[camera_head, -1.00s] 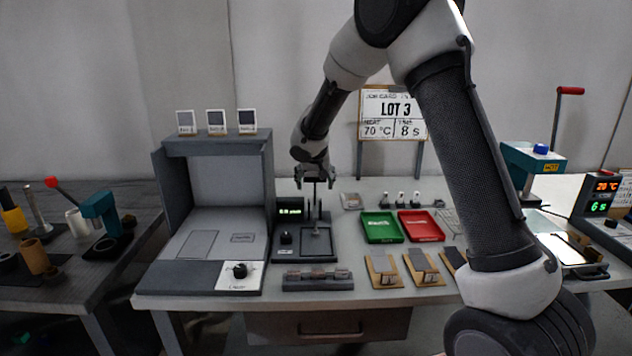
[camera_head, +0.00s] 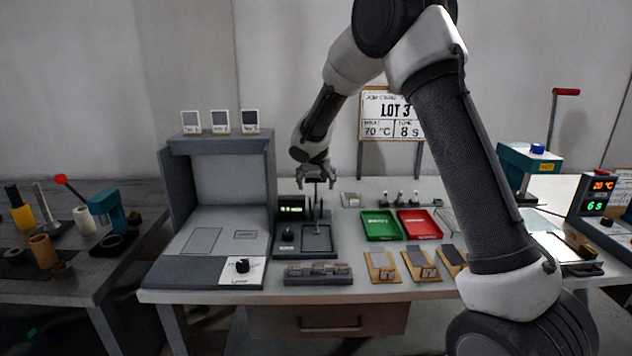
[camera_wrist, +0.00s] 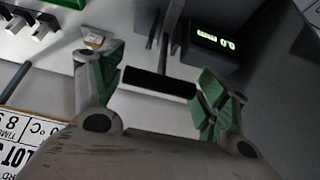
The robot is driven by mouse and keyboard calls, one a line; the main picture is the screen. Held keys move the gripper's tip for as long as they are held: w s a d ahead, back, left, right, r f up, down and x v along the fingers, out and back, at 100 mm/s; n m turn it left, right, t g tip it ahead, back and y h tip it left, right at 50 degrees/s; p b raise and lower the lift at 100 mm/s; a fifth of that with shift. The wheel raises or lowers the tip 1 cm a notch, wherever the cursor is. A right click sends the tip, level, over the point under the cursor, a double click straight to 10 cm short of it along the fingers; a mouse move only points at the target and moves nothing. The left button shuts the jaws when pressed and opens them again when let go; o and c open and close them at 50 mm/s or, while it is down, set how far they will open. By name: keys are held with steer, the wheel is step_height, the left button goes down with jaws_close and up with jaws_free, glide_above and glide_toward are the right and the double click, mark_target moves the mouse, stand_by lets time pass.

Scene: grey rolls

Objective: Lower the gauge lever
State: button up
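The gauge is a dark, flat base (camera_head: 317,252) with upright posts and a small box with a lit green display (camera_head: 291,208) at its back left; the display also shows in the wrist view (camera_wrist: 215,42). My gripper (camera_head: 316,180) is over the posts, pointing down. In the wrist view my gripper (camera_wrist: 160,78) has its green-padded fingers spread wide, one on each side of a black bar (camera_wrist: 160,84), which looks like the lever's handle. The bar nearly spans the gap; I cannot tell whether the fingers touch it. The posts show just beyond it.
A grey booth (camera_head: 215,175) stands left of the gauge. A green tray (camera_head: 381,226) and a red tray (camera_head: 419,224) lie to its right. A dark rack (camera_head: 318,274) sits in front, with several sample boards to the right. A lot sign (camera_head: 390,115) stands behind.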

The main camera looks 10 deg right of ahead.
steer(key=o, duration=0.5)
steer(key=shift+s+f, duration=0.2)
steer(key=shift+f, duration=0.05)
steer(key=shift+o, duration=0.2)
steer(key=shift+r, duration=0.1)
steer(key=v, duration=1.2)
steer(key=shift+w, duration=0.1)
